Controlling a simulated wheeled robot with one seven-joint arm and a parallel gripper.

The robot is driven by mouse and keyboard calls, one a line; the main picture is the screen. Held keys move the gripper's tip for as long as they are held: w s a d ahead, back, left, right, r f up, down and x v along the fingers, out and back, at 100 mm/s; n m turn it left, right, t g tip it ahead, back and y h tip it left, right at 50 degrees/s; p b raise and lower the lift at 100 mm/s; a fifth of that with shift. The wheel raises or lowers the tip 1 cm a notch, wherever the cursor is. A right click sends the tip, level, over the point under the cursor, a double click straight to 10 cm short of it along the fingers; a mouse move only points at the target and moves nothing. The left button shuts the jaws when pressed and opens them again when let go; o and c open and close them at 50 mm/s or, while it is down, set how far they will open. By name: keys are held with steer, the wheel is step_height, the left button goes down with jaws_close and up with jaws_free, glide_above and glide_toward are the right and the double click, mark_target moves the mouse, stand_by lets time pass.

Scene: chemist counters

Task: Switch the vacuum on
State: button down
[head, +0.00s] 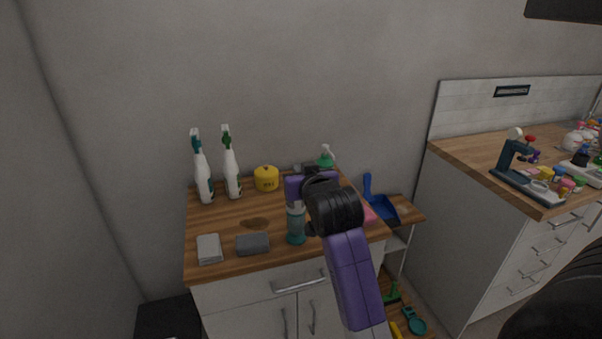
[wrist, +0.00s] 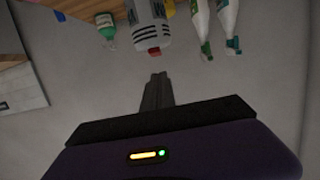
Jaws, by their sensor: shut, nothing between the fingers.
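The vacuum appears to be the grey device (wrist: 150,28) with dark slots and a red button (wrist: 154,52), in the upper middle of the wrist view. In the head view only a small dark grey part (head: 309,168) shows behind my arm, and I cannot be sure it is the same thing. My gripper (wrist: 157,76) is shut and empty. In the wrist view its fingertips point toward the red button, with a visible gap in the picture. In the head view my purple wrist hides the fingertips.
Two grey blocks (head: 209,248) (head: 252,243) lie in front. A blue dustpan (head: 383,208) is at right.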

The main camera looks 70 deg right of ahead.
steer(key=p+v, duration=0.3)
steer(key=v, duration=0.7)
steer(key=shift+a, duration=0.2)
steer(key=shift+s, duration=0.1)
